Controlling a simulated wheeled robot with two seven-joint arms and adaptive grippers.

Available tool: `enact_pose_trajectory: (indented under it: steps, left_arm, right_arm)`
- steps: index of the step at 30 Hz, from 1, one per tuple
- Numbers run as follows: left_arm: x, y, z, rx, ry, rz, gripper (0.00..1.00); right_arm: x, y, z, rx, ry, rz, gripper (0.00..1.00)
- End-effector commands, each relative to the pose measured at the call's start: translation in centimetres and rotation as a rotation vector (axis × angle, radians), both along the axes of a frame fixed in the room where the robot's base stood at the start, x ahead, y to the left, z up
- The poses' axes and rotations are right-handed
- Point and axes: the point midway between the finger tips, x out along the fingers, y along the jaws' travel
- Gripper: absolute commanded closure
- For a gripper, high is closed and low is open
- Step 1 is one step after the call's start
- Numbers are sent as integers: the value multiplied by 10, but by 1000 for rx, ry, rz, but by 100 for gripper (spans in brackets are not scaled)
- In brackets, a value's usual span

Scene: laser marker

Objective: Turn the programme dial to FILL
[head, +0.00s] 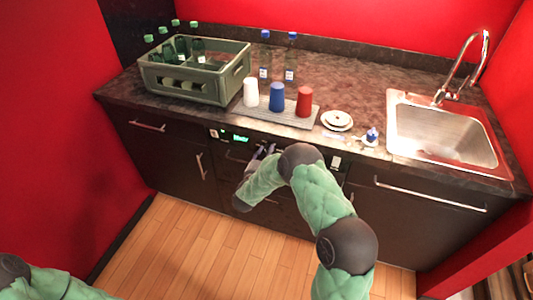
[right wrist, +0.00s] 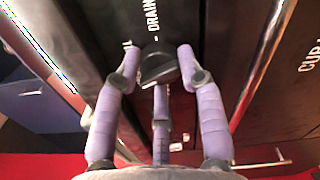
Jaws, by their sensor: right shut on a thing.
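The programme dial (right wrist: 158,66) is a dark knob on a black panel, seen in the right wrist view. My right gripper (right wrist: 158,60) has its lilac fingers on both sides of the knob and is shut on it. The word DRAIN (right wrist: 152,18) reads sideways beside the knob; another label is mostly hidden by a finger, and FILL cannot be read. In the head view the right gripper (head: 264,151) is at the front panel below the counter, and my arm hides the dial. A green lit display (head: 240,138) shows to its left. My left gripper is out of view.
On the counter (head: 350,80) stand a bottle crate (head: 190,90), two bottles, a tray with white, blue and red cups (head: 277,97), saucers (head: 337,119) and a sink (head: 440,130). Bar handles (head: 430,195) stick out from the cabinet fronts.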

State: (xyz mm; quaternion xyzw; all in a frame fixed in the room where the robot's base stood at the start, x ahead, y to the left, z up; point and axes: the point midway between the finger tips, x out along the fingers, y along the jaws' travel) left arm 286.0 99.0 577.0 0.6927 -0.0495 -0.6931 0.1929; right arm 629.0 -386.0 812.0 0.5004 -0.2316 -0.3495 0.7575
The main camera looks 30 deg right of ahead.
Motion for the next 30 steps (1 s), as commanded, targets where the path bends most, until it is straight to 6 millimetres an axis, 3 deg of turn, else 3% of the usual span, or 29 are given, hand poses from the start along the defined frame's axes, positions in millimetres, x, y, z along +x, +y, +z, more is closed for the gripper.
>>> enact_pose_trajectory:
  steps: [30]
  left_arm:
    - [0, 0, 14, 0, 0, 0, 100]
  right_arm:
    - [1, 2, 0, 541, -628, 5, 93]
